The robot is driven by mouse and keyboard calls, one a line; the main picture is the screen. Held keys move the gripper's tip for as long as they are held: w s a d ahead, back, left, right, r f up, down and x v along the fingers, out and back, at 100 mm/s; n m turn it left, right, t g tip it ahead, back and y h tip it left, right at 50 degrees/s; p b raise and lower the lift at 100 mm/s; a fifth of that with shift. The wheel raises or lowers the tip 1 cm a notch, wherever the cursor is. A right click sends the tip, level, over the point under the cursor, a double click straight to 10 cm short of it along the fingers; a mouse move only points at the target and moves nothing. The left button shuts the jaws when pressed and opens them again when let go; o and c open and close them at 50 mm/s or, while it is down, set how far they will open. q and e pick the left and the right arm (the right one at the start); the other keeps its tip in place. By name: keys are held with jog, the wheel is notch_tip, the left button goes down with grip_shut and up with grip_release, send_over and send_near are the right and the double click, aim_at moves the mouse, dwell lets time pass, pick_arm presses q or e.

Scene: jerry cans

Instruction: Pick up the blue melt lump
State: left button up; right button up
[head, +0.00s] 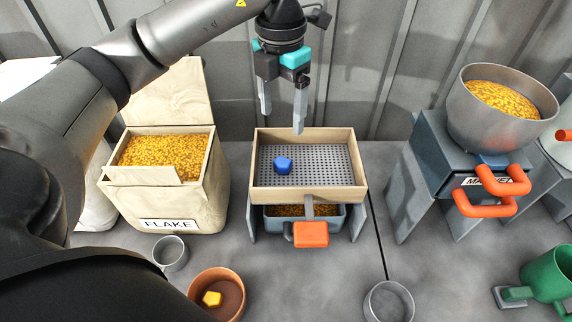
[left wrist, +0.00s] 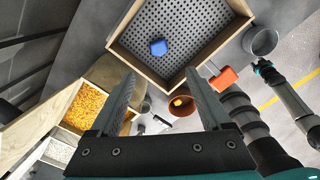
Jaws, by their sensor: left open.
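The blue melt lump (head: 283,165) lies on the perforated grey floor of a wooden-framed sieve tray (head: 310,195), left of the tray's middle. It also shows in the left wrist view (left wrist: 159,47), near the tray's edge. My left gripper (head: 282,115) points down above the back of the tray, apart from the lump, with its two fingers spread and nothing between them. In the left wrist view the fingers of my left gripper (left wrist: 165,90) are wide apart, and the lump shows beyond their tips. My right gripper cannot be made out in the head view.
A flake bin (head: 195,190) stands left of the tray, and a metal pot (head: 480,125) of flakes sits on a stand at right. An orange handle (head: 311,235) juts out in front. A terracotta bowl (head: 222,280) holds a yellow lump (head: 211,299). A corrugated wall (head: 365,60) stands behind.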

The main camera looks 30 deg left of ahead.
pick_arm(q)
jog(key=b, duration=0.1)
send_over(282, 162)
notch_tip(282, 162, down, 4)
jog(key=shift+s+f, duration=0.1)
jog(key=shift+f, duration=0.9)
jog(key=shift+f+b, duration=0.55)
jog(key=shift+f, duration=0.55)
notch_tip(282, 162, down, 4)
jog(key=shift+r+b, duration=0.25)
jog(key=shift+b, duration=0.4)
jog(key=shift+f, duration=0.6)
pick_arm(e)
jog(key=w+a, duration=0.3)
jog(key=w, duration=0.3)
jog(key=shift+r, duration=0.4)
pick_arm(q)
jog(key=shift+c, duration=0.3)
pick_arm(e)
jog(key=shift+w, duration=0.1)
pick_arm(q)
grip_shut()
